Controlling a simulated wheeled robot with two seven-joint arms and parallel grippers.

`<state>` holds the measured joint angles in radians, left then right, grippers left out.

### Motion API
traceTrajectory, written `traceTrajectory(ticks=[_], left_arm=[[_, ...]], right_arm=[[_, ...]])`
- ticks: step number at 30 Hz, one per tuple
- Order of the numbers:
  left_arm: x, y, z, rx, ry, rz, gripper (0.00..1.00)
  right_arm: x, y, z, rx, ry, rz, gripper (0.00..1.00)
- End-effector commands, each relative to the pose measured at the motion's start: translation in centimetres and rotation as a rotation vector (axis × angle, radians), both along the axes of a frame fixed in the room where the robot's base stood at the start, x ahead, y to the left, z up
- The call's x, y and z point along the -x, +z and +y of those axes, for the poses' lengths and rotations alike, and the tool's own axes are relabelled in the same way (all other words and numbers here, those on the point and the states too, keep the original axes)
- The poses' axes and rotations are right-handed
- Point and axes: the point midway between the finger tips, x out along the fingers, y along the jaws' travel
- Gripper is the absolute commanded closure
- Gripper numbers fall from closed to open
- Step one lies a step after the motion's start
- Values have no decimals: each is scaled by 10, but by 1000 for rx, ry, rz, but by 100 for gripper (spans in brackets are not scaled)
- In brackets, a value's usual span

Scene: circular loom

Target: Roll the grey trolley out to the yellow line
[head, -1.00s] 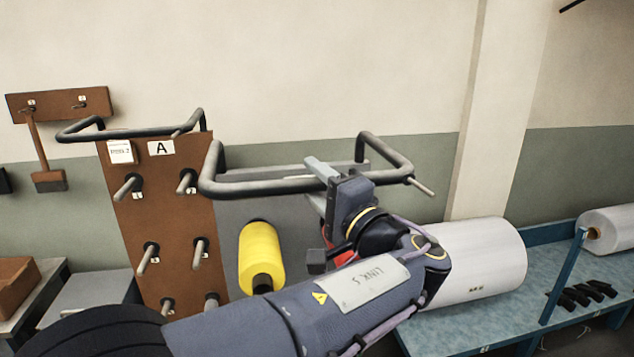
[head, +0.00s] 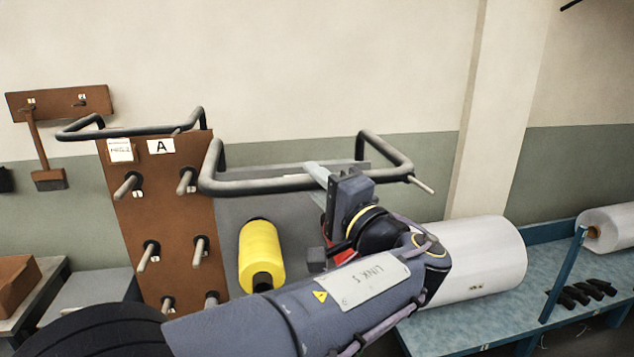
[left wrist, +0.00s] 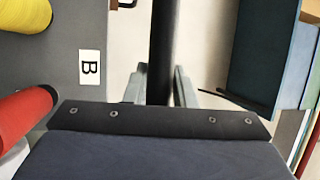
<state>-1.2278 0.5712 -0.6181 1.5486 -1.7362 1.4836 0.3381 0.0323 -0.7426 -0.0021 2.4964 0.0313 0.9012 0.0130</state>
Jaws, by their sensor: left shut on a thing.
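The grey trolley (head: 300,222) stands right of the brown one, with a dark tubular push handle (head: 258,186) at its top. A yellow spool (head: 261,250) sits on its grey panel. A red spool is mostly hidden behind my left arm; it shows in the left wrist view (left wrist: 25,115), beside a "B" label (left wrist: 90,68). My left gripper (head: 318,182) is shut on the near bar of the handle. In the left wrist view the bar (left wrist: 163,45) runs between the two fingers. My right gripper and the yellow line are not in view.
A brown pegged trolley (head: 153,205) marked "A" stands close on the left. On the right, a blue bench (head: 470,325) carries a large white roll (head: 480,262). A wall stands behind. A black round object (head: 95,335) is at the lower left.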

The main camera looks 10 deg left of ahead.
Motion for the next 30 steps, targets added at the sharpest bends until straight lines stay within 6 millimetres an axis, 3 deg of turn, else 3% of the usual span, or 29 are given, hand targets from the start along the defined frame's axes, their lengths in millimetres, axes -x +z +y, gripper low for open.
traceTrajectory(ticks=[21, 26, 30], left_arm=[[0, -1, 0, 0, 0, 1, 100], [-11, -4, 5, 2, 1, 1, 100], [-11, 0, 5, 0, 0, 0, 100]], right_arm=[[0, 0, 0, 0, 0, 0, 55], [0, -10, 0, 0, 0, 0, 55], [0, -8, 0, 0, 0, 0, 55]])
